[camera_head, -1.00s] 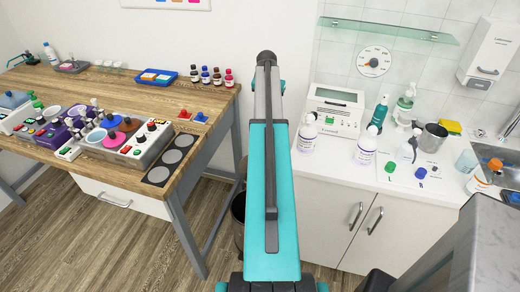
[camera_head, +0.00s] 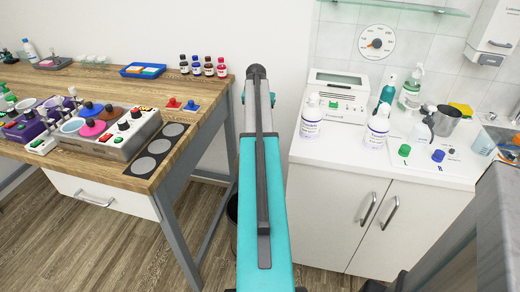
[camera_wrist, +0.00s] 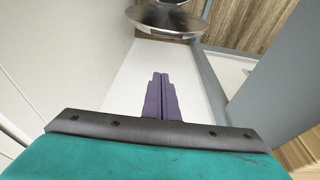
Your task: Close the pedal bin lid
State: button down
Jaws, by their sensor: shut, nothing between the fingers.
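The pedal bin (camera_head: 232,224) stands on the floor between the wooden bench and the white cabinet. In the head view only a dark sliver of it shows, mostly hidden behind my arm. In the wrist view a round, shiny metal part of the bin (camera_wrist: 165,22) shows at the top edge, cut off by the frame. I cannot tell the lid's angle for sure. My gripper (camera_wrist: 160,75) has purple fingers, pressed together and empty. They point toward the bin and appear apart from it. In the head view my gripper is hidden by my arm.
The wooden bench (camera_head: 205,92) with a grey leg (camera_head: 180,232) stands left of the bin. The white cabinet (camera_head: 335,215) with bottles on its counter stands to the right. The gap between them is narrow. Open floor (camera_head: 80,250) shows at lower left.

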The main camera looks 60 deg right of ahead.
notch_tip(320, 180, down, 2)
jog(key=shift+f+b, duration=0.1)
jog(key=shift+b, duration=0.55)
jog(key=shift+f, duration=0.1)
jog(key=shift+s+a+f, duration=0.1)
jog(key=shift+a+f, duration=0.1)
jog(key=shift+f, duration=1.3)
jog(key=shift+a+f, duration=0.25)
jog(key=shift+f, duration=1.3)
jog(key=shift+s+a+f, duration=0.1)
jog(key=shift+a+f, duration=0.1)
jog(key=shift+f, duration=1.3)
jog(key=shift+a, duration=0.1)
